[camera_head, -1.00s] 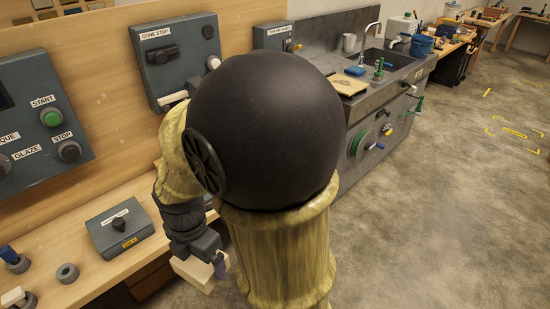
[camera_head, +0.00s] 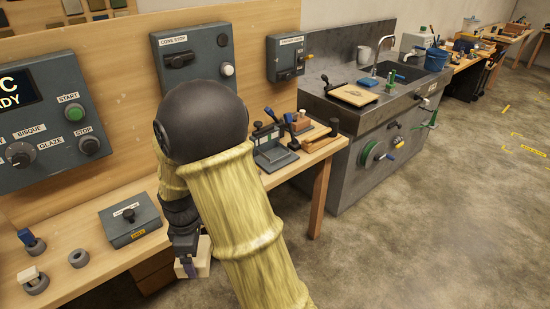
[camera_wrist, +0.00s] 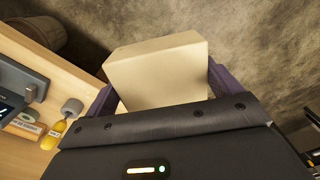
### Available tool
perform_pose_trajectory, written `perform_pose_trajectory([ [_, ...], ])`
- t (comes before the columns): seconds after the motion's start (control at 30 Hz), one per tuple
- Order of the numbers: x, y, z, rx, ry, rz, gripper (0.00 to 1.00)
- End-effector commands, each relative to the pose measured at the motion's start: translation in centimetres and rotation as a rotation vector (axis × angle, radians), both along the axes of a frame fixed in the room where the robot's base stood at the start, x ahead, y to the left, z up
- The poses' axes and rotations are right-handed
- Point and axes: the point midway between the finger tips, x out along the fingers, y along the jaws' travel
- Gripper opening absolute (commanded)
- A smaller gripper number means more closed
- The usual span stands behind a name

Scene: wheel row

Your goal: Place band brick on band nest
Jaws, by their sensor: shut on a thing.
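A cream block (camera_head: 201,258), which I take as the band brick, hangs in my gripper (camera_head: 186,266) beyond the bench's front edge. In the wrist view the block (camera_wrist: 158,72) sits between the purple fingers (camera_wrist: 160,100), which are shut on it, with bare floor behind. I see no band around its visible faces. No thing in view is clearly marked as the band nest. A small grey ring (camera_head: 79,258) lies empty on the bench to the left; it also shows in the wrist view (camera_wrist: 73,107). My arm hides part of the bench.
A grey switch box (camera_head: 132,220) sits on the bench between the ring and my arm. Grey holders with a blue piece (camera_head: 31,243) and a white piece (camera_head: 32,280) stand far left. A clamp fixture (camera_head: 272,150) is at the bench's right end. Open floor lies right.

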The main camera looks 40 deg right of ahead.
Motion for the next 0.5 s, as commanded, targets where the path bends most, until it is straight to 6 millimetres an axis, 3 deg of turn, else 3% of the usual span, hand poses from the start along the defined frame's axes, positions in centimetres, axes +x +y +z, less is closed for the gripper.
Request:
perform_pose_trajectory([
  [0.3, 6.2, 0.0, -8.6, -0.011, 0.013, -0.596, 0.54],
  [0.5, 8.4, -0.1, -13.2, -0.016, 0.009, -0.889, 0.54],
])
